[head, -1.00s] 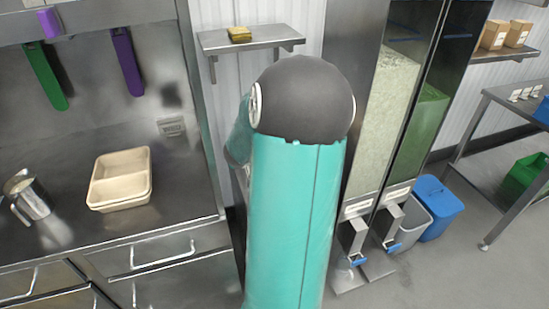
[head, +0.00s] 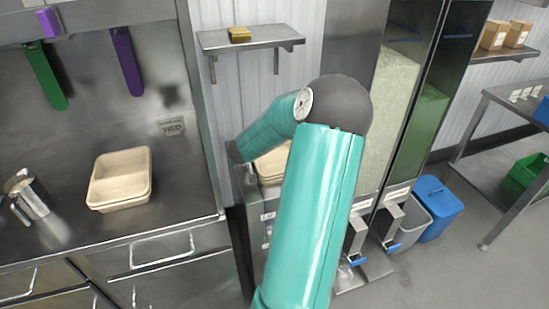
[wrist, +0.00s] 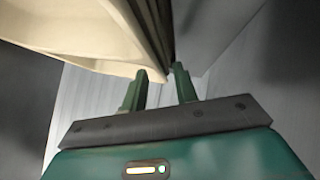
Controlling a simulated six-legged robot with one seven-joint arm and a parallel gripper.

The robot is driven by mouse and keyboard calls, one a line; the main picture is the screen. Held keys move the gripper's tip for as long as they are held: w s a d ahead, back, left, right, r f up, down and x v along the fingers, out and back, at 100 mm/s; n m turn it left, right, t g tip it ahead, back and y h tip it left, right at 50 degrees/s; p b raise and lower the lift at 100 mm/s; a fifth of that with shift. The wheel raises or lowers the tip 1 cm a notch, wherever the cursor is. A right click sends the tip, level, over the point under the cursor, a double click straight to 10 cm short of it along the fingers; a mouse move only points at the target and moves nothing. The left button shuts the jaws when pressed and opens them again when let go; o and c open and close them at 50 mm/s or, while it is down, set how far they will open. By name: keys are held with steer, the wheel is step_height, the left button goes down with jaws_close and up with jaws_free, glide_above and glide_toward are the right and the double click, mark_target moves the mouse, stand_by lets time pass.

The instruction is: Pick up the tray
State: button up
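A beige tray (head: 272,166) sits on a steel unit behind my arm in the head view, partly hidden by the arm. In the wrist view beige trays (wrist: 85,35) fill the upper left, their layered rims suggesting a stack. My gripper (wrist: 160,72) has its two green fingers apart, with the lower tip of a tray rim close to the gap between the fingertips. I cannot tell whether they touch. My gripper is not visible in the head view. Another beige tray (head: 97,196), with compartments, lies on the counter at left, away from my arm.
A metal jug (head: 32,197) stands on the steel counter (head: 85,235). A wall shelf (head: 262,42) holds a small yellow item. Tall dispensers (head: 385,120) stand right of my arm, with grey and blue bins (head: 440,207) beside them.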

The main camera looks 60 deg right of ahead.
jaws_close()
steer(key=shift+r, duration=0.1)
step_height(320, 180, up, 10)
stand_by(1.0)
